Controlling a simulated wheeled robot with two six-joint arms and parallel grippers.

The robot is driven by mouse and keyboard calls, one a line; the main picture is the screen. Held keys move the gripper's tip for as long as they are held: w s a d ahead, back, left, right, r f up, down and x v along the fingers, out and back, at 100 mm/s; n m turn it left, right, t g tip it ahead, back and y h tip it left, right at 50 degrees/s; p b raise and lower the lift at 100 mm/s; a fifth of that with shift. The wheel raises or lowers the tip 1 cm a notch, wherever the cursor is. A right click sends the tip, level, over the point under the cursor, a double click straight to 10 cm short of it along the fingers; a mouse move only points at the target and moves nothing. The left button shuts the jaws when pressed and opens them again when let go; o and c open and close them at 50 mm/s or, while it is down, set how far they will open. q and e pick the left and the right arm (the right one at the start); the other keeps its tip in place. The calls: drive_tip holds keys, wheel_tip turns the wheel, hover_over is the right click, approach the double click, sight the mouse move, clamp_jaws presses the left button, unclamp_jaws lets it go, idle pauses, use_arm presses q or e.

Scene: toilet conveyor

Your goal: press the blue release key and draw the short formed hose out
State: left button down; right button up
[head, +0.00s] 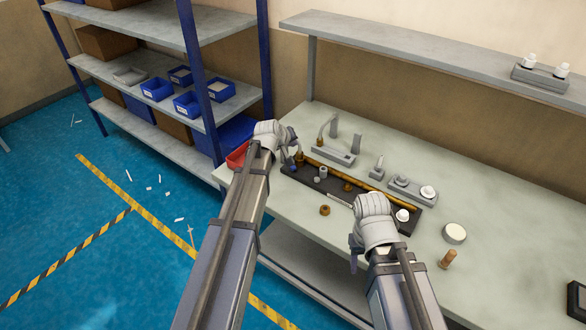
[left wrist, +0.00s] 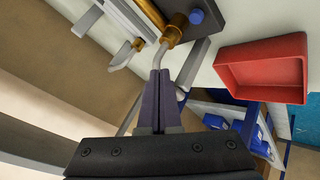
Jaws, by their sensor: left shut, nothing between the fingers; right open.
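In the left wrist view the blue key (left wrist: 196,16) is a small round knob on the dark board beside a brass fitting (left wrist: 173,34). A short grey bent hose (left wrist: 183,75) comes out of that fitting. My left gripper (left wrist: 160,74) is shut and empty, its tips close beside the hose; I cannot tell if they touch. In the head view the left gripper (head: 288,154) is at the board's left end, partly hiding the hose, near the blue key (head: 293,167). My right gripper (head: 354,252) is open and empty at the table's front edge.
The dark board (head: 330,187) carries a long brass pipe (head: 345,174). Behind it stand grey fixtures (head: 331,154), one with a curved tube. A red bin (head: 237,156) is at the left table edge. A brass ring (head: 325,210) and wooden peg (head: 447,259) lie in front. The right tabletop is mostly clear.

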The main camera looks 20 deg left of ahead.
use_arm(q)
drive_tip(key=shift+f+b, duration=3.95)
drive_tip(key=shift+f, duration=0.25)
drive_tip(key=shift+f, duration=0.1)
drive_tip(key=shift+f+b, duration=0.3)
drive_tip(key=shift+b, duration=0.15)
drive_tip(key=shift+f+b, duration=0.55)
drive_tip(key=shift+r, duration=0.15)
drive_tip(key=shift+r+p, duration=0.8)
drive_tip(key=shift+p, duration=0.2)
drive_tip(key=shift+r, duration=0.15)
wheel_tip(320, 180, up, 5)
drive_tip(key=p, duration=0.5)
